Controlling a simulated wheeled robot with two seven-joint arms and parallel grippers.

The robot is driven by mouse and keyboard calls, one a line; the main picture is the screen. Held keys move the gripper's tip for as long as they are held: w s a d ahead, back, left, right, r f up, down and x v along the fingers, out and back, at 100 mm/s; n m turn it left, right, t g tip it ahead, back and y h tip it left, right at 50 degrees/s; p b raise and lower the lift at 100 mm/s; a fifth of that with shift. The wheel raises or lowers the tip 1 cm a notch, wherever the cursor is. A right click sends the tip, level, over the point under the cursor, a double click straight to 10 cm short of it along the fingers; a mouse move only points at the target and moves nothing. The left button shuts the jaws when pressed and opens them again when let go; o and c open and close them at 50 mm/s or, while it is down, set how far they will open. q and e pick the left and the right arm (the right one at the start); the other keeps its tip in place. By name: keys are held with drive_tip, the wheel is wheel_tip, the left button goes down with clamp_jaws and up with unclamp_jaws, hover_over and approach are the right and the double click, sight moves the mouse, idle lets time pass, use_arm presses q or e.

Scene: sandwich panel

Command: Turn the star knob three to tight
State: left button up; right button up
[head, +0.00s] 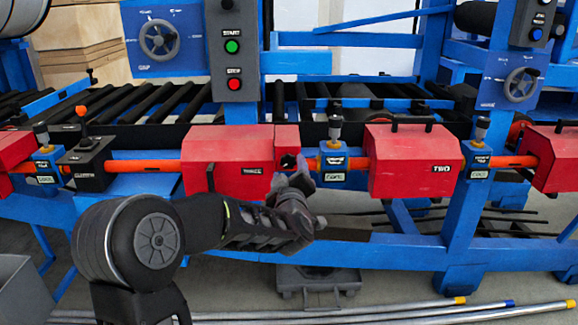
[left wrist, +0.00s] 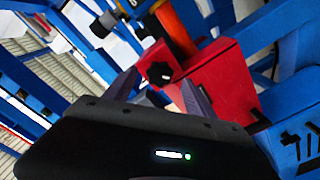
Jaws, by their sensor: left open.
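The red box labelled THREE (head: 226,160) sits on the orange bar in the middle of the head view. The black star knob (head: 288,161) is on the box's narrow right part, just above my gripper. My left gripper (head: 302,178) is open, its fingers pointing up close below the knob. In the left wrist view the star knob (left wrist: 159,73) shows on the red box (left wrist: 212,80), beyond and between the two spread fingers of my gripper (left wrist: 160,92). The fingers appear empty; whether they touch the knob I cannot tell. My right gripper is not in view.
The red box TWO (head: 415,162) is to the right on the same orange bar. A blue clamp block (head: 333,164) stands close right of the knob. Black rollers (head: 150,102) lie behind. A control post with START and STOP buttons (head: 234,60) rises above box THREE.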

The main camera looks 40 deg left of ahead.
sight(289, 164)
use_arm(q)
drive_tip(key=shift+x, duration=1.65)
drive_tip(key=shift+c, duration=0.3)
drive_tip(key=c, duration=1.3)
